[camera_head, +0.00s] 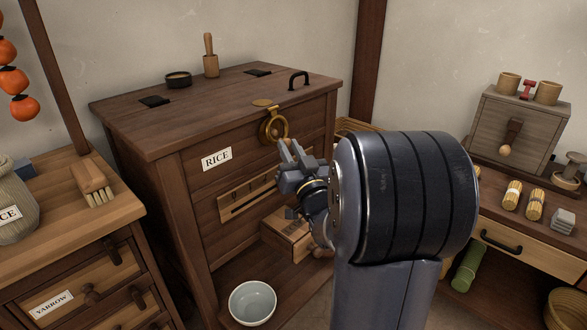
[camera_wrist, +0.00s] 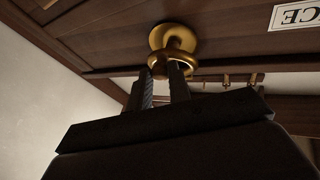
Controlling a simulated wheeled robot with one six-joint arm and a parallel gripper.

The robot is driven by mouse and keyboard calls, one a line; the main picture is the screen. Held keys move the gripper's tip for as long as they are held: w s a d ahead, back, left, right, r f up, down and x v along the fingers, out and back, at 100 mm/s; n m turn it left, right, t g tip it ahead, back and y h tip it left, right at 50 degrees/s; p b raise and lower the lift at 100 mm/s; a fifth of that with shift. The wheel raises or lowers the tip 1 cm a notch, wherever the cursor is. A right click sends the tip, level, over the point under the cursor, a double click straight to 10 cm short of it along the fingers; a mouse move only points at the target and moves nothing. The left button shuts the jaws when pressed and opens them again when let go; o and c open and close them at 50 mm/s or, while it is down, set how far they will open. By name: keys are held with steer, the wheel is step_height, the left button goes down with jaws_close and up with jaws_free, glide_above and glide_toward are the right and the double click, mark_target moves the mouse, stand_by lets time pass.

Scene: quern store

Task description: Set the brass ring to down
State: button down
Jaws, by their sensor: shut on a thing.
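The brass ring (camera_head: 275,127) hangs from a round brass mount on the upper front of the dark wooden rice chest (camera_head: 180,130). In the wrist view the ring (camera_wrist: 170,58) sits below its mount, with my gripper's fingertips at its rim. My gripper (camera_head: 288,150) reaches up to the ring from the lower right in the head view. Its fingers (camera_wrist: 163,82) are close together and shut on the ring. The exact contact between fingers and ring is partly hidden.
A white bowl (camera_head: 253,302) and a small wooden box (camera_head: 288,235) stand below the chest front. A counter with a brush (camera_head: 93,180) is at the left. A side table (camera_head: 520,220) holding bundles is at the right. A black handle (camera_head: 299,78) is on the chest lid.

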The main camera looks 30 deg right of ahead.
steer(key=w+m+t+b, duration=0.1)
steer(key=b, duration=0.3)
steer(key=w+f+t+h+b, duration=0.1)
steer(key=b, duration=0.3)
steer(key=shift+a+f+m, duration=0.3)
steer(key=shift+a+m, duration=0.05)
steer(key=shift+m, duration=0.05)
steer(key=shift+r+t+b, duration=0.1)
steer(key=shift+t+b, duration=0.2)
steer(key=shift+b, duration=0.2)
steer(key=c, duration=1.3)
jaws_free()
steer(key=shift+w, duration=0.1)
steer(key=v, duration=1.1)
steer(key=shift+a, duration=0.1)
steer(key=shift+w+r, duration=0.1)
steer(key=shift+w, duration=0.05)
